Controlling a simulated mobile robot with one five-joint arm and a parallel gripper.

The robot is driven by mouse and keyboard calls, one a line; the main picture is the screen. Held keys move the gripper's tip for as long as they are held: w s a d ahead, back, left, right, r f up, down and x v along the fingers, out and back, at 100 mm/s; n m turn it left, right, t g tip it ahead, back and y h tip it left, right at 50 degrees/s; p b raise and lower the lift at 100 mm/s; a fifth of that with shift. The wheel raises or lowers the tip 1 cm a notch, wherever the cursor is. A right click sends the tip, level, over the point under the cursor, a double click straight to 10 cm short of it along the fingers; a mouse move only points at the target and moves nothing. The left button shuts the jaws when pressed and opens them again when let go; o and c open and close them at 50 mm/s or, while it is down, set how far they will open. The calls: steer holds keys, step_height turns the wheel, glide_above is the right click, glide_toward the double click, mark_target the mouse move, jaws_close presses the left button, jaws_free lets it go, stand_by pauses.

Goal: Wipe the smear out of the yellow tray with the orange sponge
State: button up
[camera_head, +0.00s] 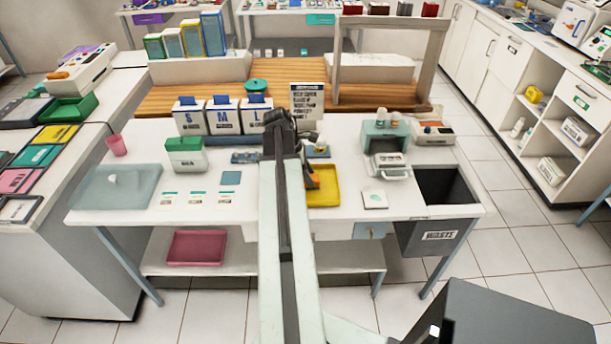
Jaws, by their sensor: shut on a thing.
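The yellow tray (325,186) lies on the white table, just right of my arm's long link, which hides its left side. My gripper (309,177) shows as a small dark shape at the tray's left part, mostly hidden behind that link. It is shut on the orange sponge (314,180), of which only a small orange patch shows. I cannot tell whether the sponge touches the tray floor. I cannot make out the smear; the visible part of the tray looks plain yellow.
Glove boxes (222,118) and a sign (307,101) stand behind. A grey unit (385,145), a white pad (374,199) and the waste bin (440,225) are right of the tray. A green-lidded box (185,157) and a blue-grey tray (112,190) are left.

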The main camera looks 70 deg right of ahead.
steer(key=shift+s+a+f, duration=0.1)
steer(key=shift+s+a, duration=0.15)
steer(key=shift+a, duration=0.35)
steer(key=shift+w+a, duration=0.35)
steer(key=shift+w, duration=0.5)
steer(key=shift+w+a, duration=0.35)
steer(key=shift+w, duration=0.45)
steer(key=shift+w+a, duration=0.45)
steer(key=shift+w, duration=0.35)
steer(key=shift+w+a, duration=0.4)
steer(key=shift+w, duration=0.4)
steer(key=shift+s+d+f, duration=0.1)
steer(key=shift+s+d, duration=0.3)
steer(key=shift+s, duration=0.4)
steer(key=shift+s+d, duration=0.35)
steer(key=shift+s, duration=0.4)
steer(key=shift+c, duration=0.6)
steer(key=shift+s+d, duration=0.45)
steer(key=shift+s, duration=0.45)
steer(key=shift+s+d, duration=0.45)
steer(key=shift+s, duration=0.4)
